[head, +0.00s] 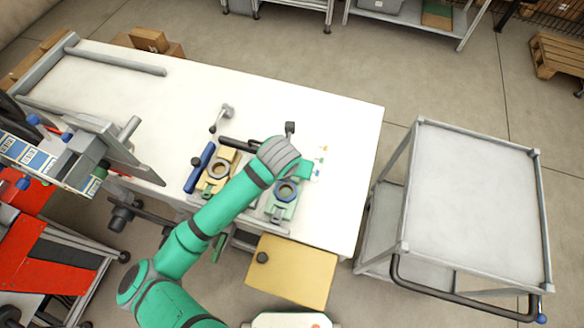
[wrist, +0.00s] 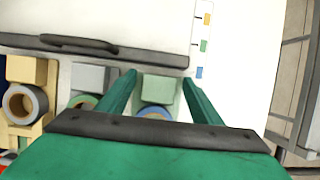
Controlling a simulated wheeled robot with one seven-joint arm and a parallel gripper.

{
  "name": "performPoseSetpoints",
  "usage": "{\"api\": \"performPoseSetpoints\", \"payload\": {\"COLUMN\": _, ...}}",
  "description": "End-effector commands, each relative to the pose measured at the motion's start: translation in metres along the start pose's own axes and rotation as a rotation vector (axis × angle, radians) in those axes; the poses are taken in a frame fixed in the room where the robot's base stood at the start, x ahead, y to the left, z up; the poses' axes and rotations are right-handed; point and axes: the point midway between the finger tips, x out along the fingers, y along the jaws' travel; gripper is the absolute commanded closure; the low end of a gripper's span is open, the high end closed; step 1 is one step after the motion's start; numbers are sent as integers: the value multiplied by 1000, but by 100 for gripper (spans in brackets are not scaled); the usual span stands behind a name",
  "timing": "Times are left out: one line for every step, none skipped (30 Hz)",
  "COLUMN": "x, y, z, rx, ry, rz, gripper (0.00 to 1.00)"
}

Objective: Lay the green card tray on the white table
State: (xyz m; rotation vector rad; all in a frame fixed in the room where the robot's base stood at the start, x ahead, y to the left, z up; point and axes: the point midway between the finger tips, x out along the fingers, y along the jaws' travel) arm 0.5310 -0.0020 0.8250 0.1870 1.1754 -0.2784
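The green card tray (head: 279,211) lies at the front edge of the white table (head: 340,130), with a blue-edged tape reel on it. In the wrist view its pale green raised block (wrist: 162,91) shows between my fingers, and the reel is partly covered by my gripper. My gripper (wrist: 159,78) is open, its two fingers spread to either side of the block in the picture. I cannot tell how high it is above the tray. In the head view my gripper (head: 304,169) is over the table near the tray, partly hidden by my wrist.
A yellow tray (wrist: 23,70) with a reel and a grey tray (wrist: 92,77) stand left of the green one. A dark handled bar (wrist: 90,48) runs behind them. A grey-white cart (head: 470,200) stands to the right. The table's right end is mostly clear.

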Motion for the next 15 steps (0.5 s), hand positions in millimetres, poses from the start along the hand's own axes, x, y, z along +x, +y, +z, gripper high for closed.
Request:
{"api": "performPoseSetpoints", "payload": {"x": 0, "y": 0, "z": 0, "rx": -1, "ry": -1, "rz": 0, "gripper": 41}}
{"api": "performPoseSetpoints", "payload": {"x": 0, "y": 0, "z": 0, "rx": -1, "ry": -1, "rz": 0, "gripper": 41}}
{"api": "performPoseSetpoints", "payload": {"x": 0, "y": 1, "z": 0, "rx": -1, "ry": -1, "rz": 0, "gripper": 41}}
{"api": "performPoseSetpoints", "payload": {"x": 0, "y": 1, "z": 0, "rx": -1, "ry": -2, "rz": 0, "gripper": 41}}
{"api": "performPoseSetpoints", "payload": {"x": -1, "y": 1, "z": 0, "rx": -1, "ry": -2, "rz": 0, "gripper": 41}}
{"api": "performPoseSetpoints", "payload": {"x": -1, "y": 1, "z": 0, "rx": -1, "ry": -2, "rz": 0, "gripper": 41}}
{"api": "performPoseSetpoints", "payload": {"x": -1, "y": 1, "z": 0, "rx": -2, "ry": -2, "rz": 0, "gripper": 41}}
{"api": "performPoseSetpoints", "payload": {"x": -1, "y": 1, "z": 0, "rx": -1, "ry": -2, "rz": 0, "gripper": 41}}
{"api": "performPoseSetpoints", "payload": {"x": -3, "y": 1, "z": 1, "rx": -1, "ry": -3, "rz": 0, "gripper": 41}}
{"api": "performPoseSetpoints", "payload": {"x": -4, "y": 1, "z": 1, "rx": -1, "ry": -3, "rz": 1, "gripper": 41}}
{"api": "performPoseSetpoints", "payload": {"x": -7, "y": 1, "z": 1, "rx": 0, "ry": -3, "rz": 1, "gripper": 41}}
{"api": "performPoseSetpoints", "payload": {"x": -11, "y": 1, "z": 1, "rx": 1, "ry": -4, "rz": 1, "gripper": 41}}
{"api": "performPoseSetpoints", "payload": {"x": -15, "y": 1, "z": 2, "rx": 2, "ry": -4, "rz": 1, "gripper": 41}}
{"api": "performPoseSetpoints", "payload": {"x": -20, "y": 2, "z": 2, "rx": 2, "ry": -5, "rz": 2, "gripper": 41}}
{"api": "performPoseSetpoints", "payload": {"x": -26, "y": 2, "z": 2, "rx": 2, "ry": -6, "rz": 2, "gripper": 41}}
